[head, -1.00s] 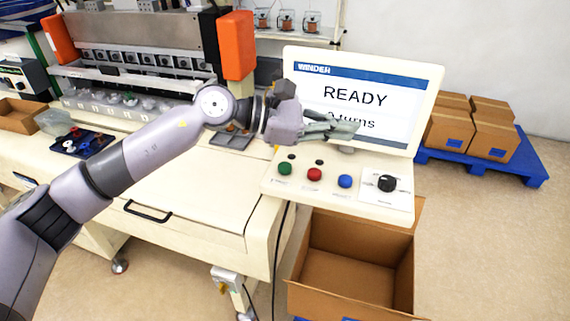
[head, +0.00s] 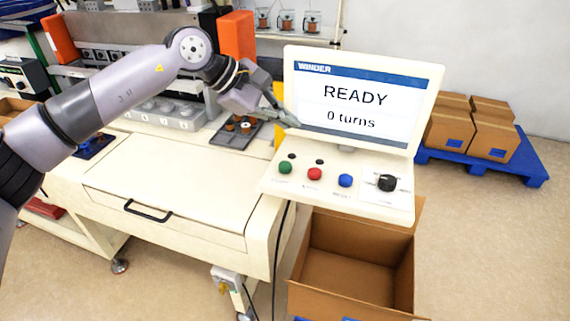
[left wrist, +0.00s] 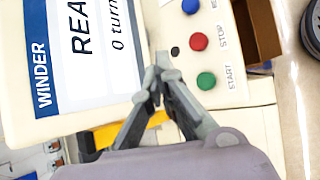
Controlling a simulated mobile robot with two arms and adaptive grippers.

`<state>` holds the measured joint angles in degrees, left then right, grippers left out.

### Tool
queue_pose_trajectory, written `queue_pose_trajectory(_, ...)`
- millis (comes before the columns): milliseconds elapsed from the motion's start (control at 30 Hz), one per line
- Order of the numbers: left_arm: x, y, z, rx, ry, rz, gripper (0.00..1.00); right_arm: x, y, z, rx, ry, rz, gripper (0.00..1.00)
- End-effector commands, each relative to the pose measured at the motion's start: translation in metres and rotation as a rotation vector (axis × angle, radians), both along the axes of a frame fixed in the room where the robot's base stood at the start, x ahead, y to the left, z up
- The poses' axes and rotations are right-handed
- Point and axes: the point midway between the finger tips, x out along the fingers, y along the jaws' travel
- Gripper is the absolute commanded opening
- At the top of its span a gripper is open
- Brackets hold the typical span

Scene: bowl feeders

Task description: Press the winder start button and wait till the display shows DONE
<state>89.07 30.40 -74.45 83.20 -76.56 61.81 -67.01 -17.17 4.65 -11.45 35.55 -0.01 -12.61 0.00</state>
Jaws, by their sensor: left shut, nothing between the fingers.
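The winder display (head: 350,105) reads READY and 0 turns in the head view; it also shows sideways in the left wrist view (left wrist: 85,50). Below it, the control panel (head: 330,200) carries a green button (head: 285,168), a red button (head: 314,174), a blue button (head: 345,181) and a black knob (head: 387,183). In the left wrist view the green button (left wrist: 206,81) is labelled START and the red one (left wrist: 198,41) STOP. My left gripper (head: 291,119) is shut and empty, above and behind the green button, near the display's lower left corner, apart from the button. My right gripper is out of view.
Boxes (head: 492,138) sit on a blue pallet (head: 530,168) at right. The winder machine with an orange block (head: 236,36) and a small dark tray (head: 222,134) lies behind my left arm.

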Motion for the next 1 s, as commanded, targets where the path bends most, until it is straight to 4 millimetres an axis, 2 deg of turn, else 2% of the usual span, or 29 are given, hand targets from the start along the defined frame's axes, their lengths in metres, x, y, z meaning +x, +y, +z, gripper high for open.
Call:
queue_pose_trajectory(467,-0.001,0.0,-0.06,0.001,0.0,0.001,0.0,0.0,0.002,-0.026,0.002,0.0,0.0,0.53)
queue_pose_trajectory(600,0.0,0.0,-0.08,-0.001,0.001,0.0,0.0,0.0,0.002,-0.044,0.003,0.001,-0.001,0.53)
queue_pose_trajectory(1000,0.0,0.0,-0.084,-0.001,0.001,0.0,0.0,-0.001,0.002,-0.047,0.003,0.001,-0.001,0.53)
